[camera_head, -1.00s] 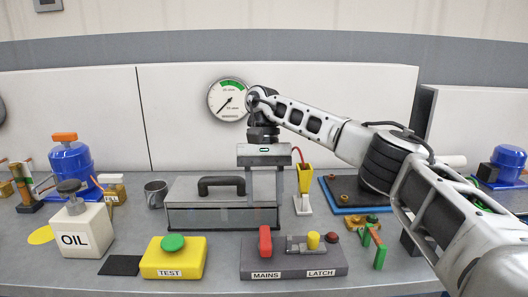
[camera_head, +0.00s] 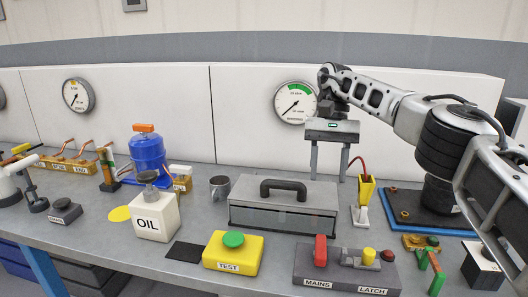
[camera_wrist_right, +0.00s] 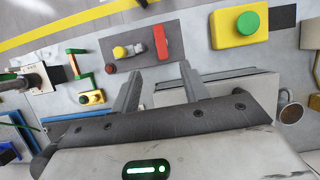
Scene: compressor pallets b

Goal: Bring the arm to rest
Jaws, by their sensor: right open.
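My right arm comes in from the right in the head view. Its gripper (camera_head: 330,172) hangs fingers down above the back right part of a grey lidded box with a black handle (camera_head: 284,190). The two fingers are apart with nothing between them. In the right wrist view the open fingers (camera_wrist_right: 158,88) point toward the grey mains and latch panel (camera_wrist_right: 141,54). The box (camera_wrist_right: 240,90) shows beyond the gripper body there, partly hidden. My left gripper is in neither view.
A yellow test button box (camera_head: 233,254), a white oil can (camera_head: 155,217), a metal cup (camera_head: 220,187) and a blue compressor (camera_head: 148,152) stand on the bench. A yellow funnel-like tool (camera_head: 365,190) is right of the box. A pressure gauge (camera_head: 295,103) is on the back wall.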

